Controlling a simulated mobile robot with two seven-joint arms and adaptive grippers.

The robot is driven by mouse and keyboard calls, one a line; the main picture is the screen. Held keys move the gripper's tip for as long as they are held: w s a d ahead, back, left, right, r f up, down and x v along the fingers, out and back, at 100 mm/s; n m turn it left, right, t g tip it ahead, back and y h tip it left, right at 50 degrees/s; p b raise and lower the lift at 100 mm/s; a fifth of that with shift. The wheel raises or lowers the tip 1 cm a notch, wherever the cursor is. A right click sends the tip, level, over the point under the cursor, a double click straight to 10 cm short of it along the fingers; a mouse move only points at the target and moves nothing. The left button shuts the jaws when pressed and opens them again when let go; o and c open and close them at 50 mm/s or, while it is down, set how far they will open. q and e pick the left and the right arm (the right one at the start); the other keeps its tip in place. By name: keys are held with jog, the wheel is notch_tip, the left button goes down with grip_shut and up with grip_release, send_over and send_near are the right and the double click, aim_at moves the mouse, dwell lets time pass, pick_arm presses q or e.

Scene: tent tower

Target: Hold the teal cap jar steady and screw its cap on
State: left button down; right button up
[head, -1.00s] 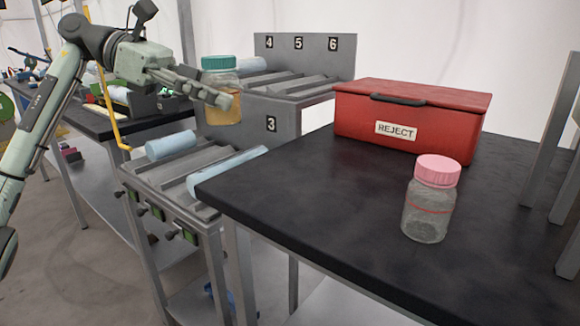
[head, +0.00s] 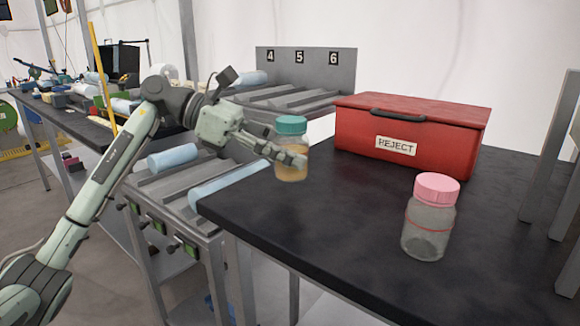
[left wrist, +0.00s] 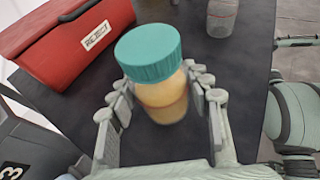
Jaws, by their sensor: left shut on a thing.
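The teal cap jar is a clear jar (head: 289,172) with amber contents and a teal cap (head: 291,125) sitting on its mouth. My left gripper (head: 290,158) is shut around the jar's body and holds it upright, over or near the left edge of the black table. In the left wrist view the jar (left wrist: 163,100) stands between the two fingers, with the teal cap (left wrist: 148,52) on top. How tightly the cap is seated cannot be told. My right gripper is not in view.
A pink-capped clear jar (head: 430,228) stands on the black table (head: 340,230) at the right. A red REJECT box (head: 408,135) stands at the back. A numbered grey rack (head: 222,175) with pale blue cylinders is at the left. The table's middle is clear.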

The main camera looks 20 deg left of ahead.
aim_at(290, 169)
pick_arm(q)
notch_tip(290, 169, down, 3)
jog(key=shift+r, duration=0.15)
jog(key=shift+f, duration=0.25)
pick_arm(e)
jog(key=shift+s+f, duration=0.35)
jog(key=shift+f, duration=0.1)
pick_arm(q)
jog(key=shift+f, duration=0.1)
jog(key=c, duration=0.9)
grip_release()
jog(key=shift+o, duration=0.9)
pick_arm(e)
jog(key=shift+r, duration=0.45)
